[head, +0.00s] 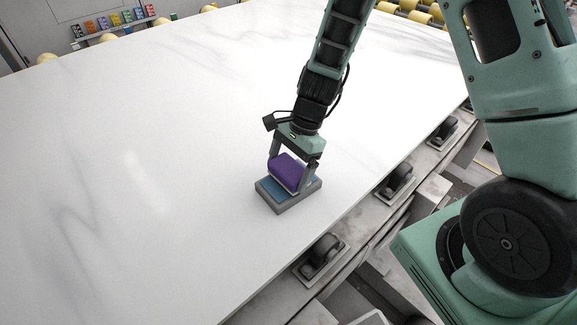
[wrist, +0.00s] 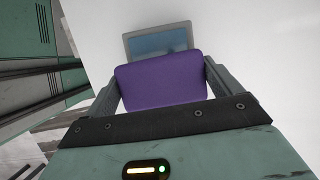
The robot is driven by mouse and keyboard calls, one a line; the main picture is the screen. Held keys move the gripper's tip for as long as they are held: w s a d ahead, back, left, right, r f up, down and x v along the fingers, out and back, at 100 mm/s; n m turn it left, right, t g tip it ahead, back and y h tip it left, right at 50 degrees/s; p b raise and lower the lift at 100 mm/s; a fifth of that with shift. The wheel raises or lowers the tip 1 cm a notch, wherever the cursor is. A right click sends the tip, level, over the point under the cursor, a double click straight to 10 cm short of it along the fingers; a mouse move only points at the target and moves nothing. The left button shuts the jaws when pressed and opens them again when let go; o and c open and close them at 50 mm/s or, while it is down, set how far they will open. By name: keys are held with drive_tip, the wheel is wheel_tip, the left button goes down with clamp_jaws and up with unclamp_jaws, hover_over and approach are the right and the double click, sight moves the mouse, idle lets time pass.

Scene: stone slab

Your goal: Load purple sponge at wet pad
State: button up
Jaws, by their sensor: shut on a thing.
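The purple sponge (head: 287,172) is between the fingers of my gripper (head: 290,176), which is shut on it. It also shows in the wrist view (wrist: 160,82), with a finger at each side. The wet pad (head: 288,205) is a grey tray with a blue surface, lying on the white slab near its right edge. In the head view the sponge is over the pad and covers part of the blue. In the wrist view the pad (wrist: 132,57) shows beyond the sponge. I cannot tell whether the sponge touches the pad.
The white marble slab (head: 150,190) is broad and clear around the pad. Black rollers (head: 320,257) on a metal frame run along its right edge. A rack of several coloured blocks (head: 115,20) stands at the far left, beyond the slab. Yellow rollers (head: 415,15) are at the back.

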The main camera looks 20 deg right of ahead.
sight(289, 167)
drive_tip(key=shift+f, duration=0.5)
idle(1.2)
wheel_tip(289, 167, up, 7)
drive_tip(key=p, duration=0.6)
drive_tip(key=shift+r, duration=0.1)
idle(0.9)
